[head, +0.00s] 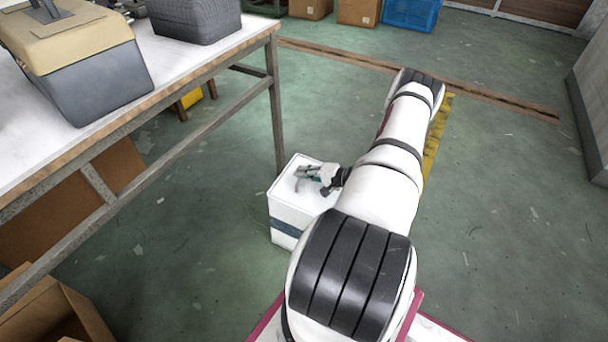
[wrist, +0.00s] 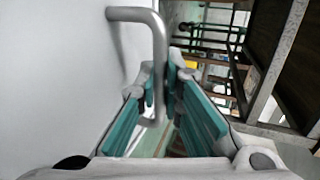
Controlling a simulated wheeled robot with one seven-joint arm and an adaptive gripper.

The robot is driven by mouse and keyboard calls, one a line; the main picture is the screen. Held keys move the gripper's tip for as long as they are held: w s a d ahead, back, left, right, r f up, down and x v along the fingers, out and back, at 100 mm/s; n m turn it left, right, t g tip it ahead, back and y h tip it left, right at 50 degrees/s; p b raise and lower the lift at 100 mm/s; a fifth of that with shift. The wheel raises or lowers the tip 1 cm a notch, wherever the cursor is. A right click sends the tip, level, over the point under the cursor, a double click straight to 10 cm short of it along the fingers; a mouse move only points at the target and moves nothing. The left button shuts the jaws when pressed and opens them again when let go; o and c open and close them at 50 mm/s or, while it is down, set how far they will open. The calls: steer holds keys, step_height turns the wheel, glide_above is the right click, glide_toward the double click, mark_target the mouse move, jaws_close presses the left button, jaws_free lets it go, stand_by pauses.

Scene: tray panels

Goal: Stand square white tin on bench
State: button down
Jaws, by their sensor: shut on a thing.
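The square white tin (head: 291,226) has a dark blue band low on its side and a bar handle on top. It is upright beside the bench, below the level of the bench top (head: 183,58). I cannot tell if its base touches the floor. My gripper (head: 310,178) is at the tin's top, shut on the handle. In the wrist view the grey bent handle (wrist: 158,45) runs down between the teal finger pads of my gripper (wrist: 163,95). The tin's white face (wrist: 60,80) fills the left of that view.
A tan and grey case (head: 85,75) and a dark grey bin (head: 195,18) stand on the bench, with bare white top between them. The bench leg (head: 277,110) rises just behind the tin. An open cardboard box (head: 45,315) sits at lower left.

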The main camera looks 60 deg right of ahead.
steer(key=shift+s+d+f, duration=0.1)
steer(key=shift+s+f, duration=0.6)
steer(key=shift+f, duration=0.1)
steer(key=c, duration=1.7)
jaws_free()
steer(key=shift+f, duration=0.1)
steer(key=shift+o, duration=0.2)
steer(key=shift+w, duration=0.1)
steer(key=o, duration=0.7)
steer(key=shift+c, duration=0.2)
steer(key=shift+g, duration=0.3)
